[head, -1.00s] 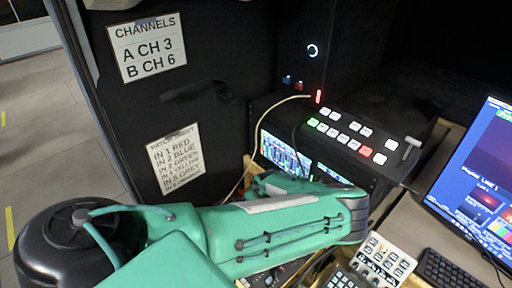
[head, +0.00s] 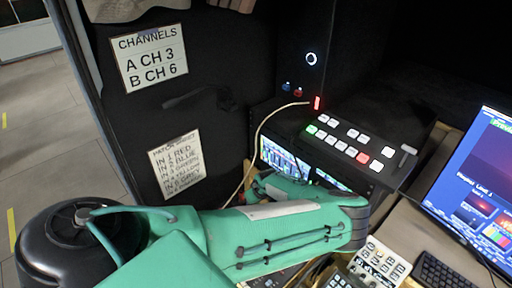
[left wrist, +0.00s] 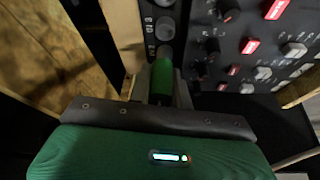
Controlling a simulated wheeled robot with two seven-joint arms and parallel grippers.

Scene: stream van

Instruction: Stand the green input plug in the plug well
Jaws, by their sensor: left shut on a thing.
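The green input plug (left wrist: 162,76) is upright in the left wrist view, between the fingers of my left gripper (left wrist: 162,92), which is shut on it. Its far end lies by a dark strip with several round sockets (left wrist: 165,28). I cannot tell whether the plug touches the strip or is in a socket, nor which opening is the plug well. In the head view my green left arm crosses the lower middle and hides the plug and the fingers. My right gripper is in neither view.
A dark panel with knobs and red-lit buttons (left wrist: 250,46) is right of the plug, with a wooden edge (left wrist: 125,30) at left. A switcher with lit buttons (head: 340,142), a keypad (head: 380,262) and a monitor (head: 480,185) stand right of my arm. A pale cable (head: 256,140) hangs behind it.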

